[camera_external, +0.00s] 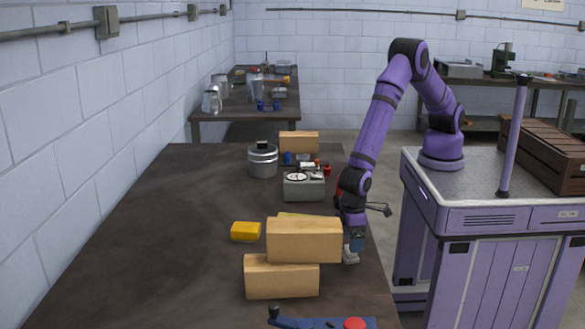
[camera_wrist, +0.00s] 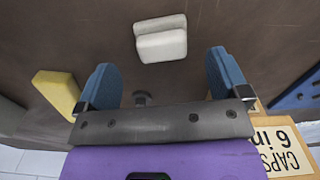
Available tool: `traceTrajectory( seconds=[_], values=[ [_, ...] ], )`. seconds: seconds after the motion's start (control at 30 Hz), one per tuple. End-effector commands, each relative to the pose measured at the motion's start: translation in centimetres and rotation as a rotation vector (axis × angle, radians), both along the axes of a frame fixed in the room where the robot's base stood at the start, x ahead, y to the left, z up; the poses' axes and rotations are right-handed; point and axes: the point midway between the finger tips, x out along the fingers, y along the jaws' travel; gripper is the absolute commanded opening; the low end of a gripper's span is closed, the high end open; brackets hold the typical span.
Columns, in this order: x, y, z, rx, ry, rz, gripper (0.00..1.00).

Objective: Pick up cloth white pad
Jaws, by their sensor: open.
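The white cloth pad (camera_wrist: 161,42) lies on the dark table, with a raised fold or second layer along one side. In the external view the pad (camera_external: 350,257) is a small pale patch near the table's right edge, partly hidden by my gripper. My gripper (camera_external: 354,238) points down just over it. In the wrist view, the two blue fingers of my gripper (camera_wrist: 161,64) are wide apart with nothing between them. The pad lies beyond the fingertips, roughly centred between them. Whether a finger touches the pad cannot be told.
Stacked wooden blocks (camera_external: 292,256) stand close left of my gripper. A lettered box (camera_wrist: 285,148) is by the right finger. A yellow block (camera_external: 245,231) lies farther left. A blue tool (camera_external: 320,322) is at the front, a grey gauge box (camera_external: 304,187) behind.

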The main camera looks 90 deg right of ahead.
Motion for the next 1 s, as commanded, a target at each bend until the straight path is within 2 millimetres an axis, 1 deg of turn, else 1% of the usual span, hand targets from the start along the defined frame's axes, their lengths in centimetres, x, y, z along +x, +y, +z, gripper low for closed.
traceTrajectory(
  seconds=[0.2,0.3,0.53,0.57,0.6,0.67,0.7,0.8,1.0],
  values=[
    [-0.1,0.2,-3.2,-0.003,0.002,0.000,0.94],
    [0.0,0.3,-4.1,-0.001,0.001,0.000,0.94],
    [0.0,0.3,-4.4,0.000,0.000,0.000,0.94],
    [0.0,0.3,-4.4,0.000,0.000,0.000,0.91],
    [0.0,0.3,-4.4,0.000,0.000,0.000,0.82],
    [0.0,0.3,-4.4,0.000,0.000,0.000,0.68],
    [0.0,0.3,-4.4,0.000,0.000,0.000,0.59],
    [0.0,0.3,-4.4,0.000,0.000,0.000,0.39],
    [0.0,0.3,-4.4,0.000,0.000,0.000,0.38]
  ],
)
